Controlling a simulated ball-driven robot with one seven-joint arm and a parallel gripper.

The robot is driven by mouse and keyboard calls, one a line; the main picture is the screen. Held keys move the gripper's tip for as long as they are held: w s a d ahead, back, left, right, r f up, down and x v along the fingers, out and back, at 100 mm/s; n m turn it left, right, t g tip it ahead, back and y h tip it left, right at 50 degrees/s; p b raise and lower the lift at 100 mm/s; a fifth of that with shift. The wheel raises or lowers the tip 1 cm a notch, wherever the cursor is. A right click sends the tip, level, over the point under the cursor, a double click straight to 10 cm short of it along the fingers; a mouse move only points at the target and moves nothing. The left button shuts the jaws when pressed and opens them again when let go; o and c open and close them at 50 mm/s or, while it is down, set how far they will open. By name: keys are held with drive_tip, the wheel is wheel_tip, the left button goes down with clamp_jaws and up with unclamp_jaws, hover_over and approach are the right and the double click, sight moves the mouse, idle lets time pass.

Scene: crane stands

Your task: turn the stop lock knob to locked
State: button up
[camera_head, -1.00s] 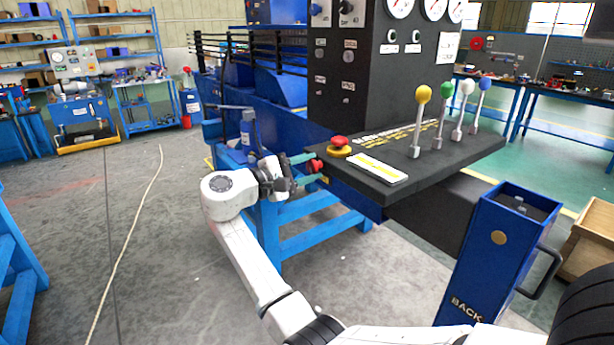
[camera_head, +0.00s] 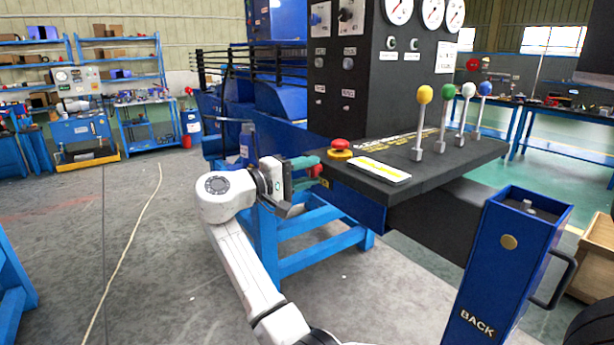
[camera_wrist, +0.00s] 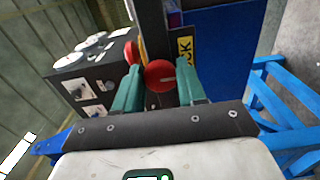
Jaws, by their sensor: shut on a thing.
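The stop lock knob (camera_head: 315,169) is a red round knob on the left end face of the black control console. In the wrist view the knob (camera_wrist: 160,76) shows a pale line across its face, running nearly level. My gripper (camera_head: 311,170) reaches it from the left. Its green fingers (camera_wrist: 158,72) stand on either side of the knob and are shut on it. A yellow label (camera_wrist: 186,54) with black letters, partly hidden by a finger, is beside the knob. In the head view the fingers hide part of the knob.
A red mushroom button (camera_head: 340,146) on a yellow base sits on the console top just above the knob. Several levers with coloured balls (camera_head: 424,95) stand farther right. Blue frame legs (camera_head: 318,247) stand below. Open floor lies to the left.

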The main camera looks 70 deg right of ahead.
idle(0.3)
drive_tip(key=o, duration=1)
drive_tip(key=shift+a, duration=0.1)
drive_tip(key=b+v, duration=0.1)
drive_tip(key=v, duration=0.9)
drive_tip(key=shift+w+a, duration=0.2)
drive_tip(key=shift+a, duration=0.1)
drive_tip(key=shift+f, duration=0.1)
drive_tip(key=s+a+f+n+t+y, duration=0.1)
drive_tip(key=s+a+f+t+y, duration=0.15)
drive_tip(key=f, duration=0.75)
drive_tip(key=s+a+f+n+t+y, duration=0.2)
drive_tip(key=s+a+f+t, duration=0.15)
drive_tip(key=f, duration=0.65)
drive_tip(key=s+a+f+n+t+y, duration=0.1)
drive_tip(key=s+a+f+t+y, duration=0.15)
drive_tip(key=f, duration=0.75)
drive_tip(key=s+a+f+y, duration=0.2)
drive_tip(key=s+a+f, duration=0.1)
drive_tip(key=s+a, duration=0.2)
drive_tip(key=s+a+f+n+t+y+p, duration=0.1)
drive_tip(key=s+a+f+y, duration=0.2)
drive_tip(key=s+a, duration=0.2)
drive_tip(key=s+a+f+n+t+y, duration=0.1)
drive_tip(key=s+a+f+y, duration=0.2)
drive_tip(key=s+a, duration=0.2)
drive_tip(key=shift+a+f, duration=0.35)
drive_tip(key=shift+a, duration=0.25)
